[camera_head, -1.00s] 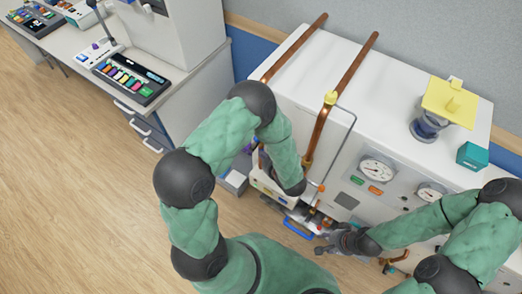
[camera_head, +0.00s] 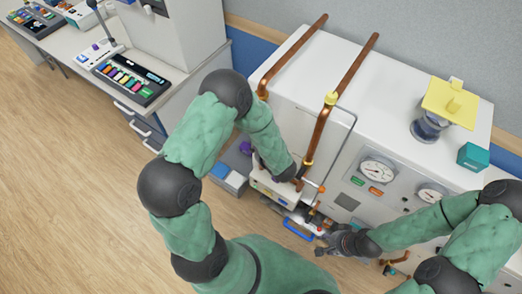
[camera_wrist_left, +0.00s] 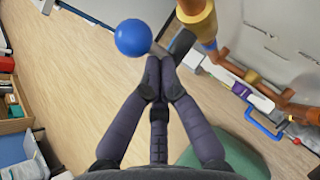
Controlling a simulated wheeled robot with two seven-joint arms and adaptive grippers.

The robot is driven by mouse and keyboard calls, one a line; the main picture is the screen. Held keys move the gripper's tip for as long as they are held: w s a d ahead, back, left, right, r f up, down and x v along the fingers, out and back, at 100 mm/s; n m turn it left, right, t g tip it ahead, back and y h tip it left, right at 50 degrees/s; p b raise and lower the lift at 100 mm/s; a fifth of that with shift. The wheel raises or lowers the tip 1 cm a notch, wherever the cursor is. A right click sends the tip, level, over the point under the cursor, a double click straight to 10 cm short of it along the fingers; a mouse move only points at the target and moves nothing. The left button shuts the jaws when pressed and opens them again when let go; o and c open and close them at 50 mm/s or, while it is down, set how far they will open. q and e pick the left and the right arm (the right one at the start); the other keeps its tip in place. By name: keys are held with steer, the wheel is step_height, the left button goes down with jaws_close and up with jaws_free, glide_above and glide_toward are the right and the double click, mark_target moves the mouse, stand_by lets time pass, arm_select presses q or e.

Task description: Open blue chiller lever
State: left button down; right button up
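I cannot tell which is the chiller lever.
Copper pipes (camera_head: 328,117) run down the machine's front near my left wrist. An orange-tipped rod (camera_head: 322,188) and small fittings crowd the space between my grippers. Gauges (camera_head: 378,170) sit to the right. Open wooden floor (camera_head: 80,200) lies left.

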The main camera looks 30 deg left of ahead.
arm_select(q)
steer(key=shift+a, duration=0.2)
arm_select(e)
steer(key=shift+f, duration=0.3)
arm_select(q)
steer(key=shift+r, duration=0.15)
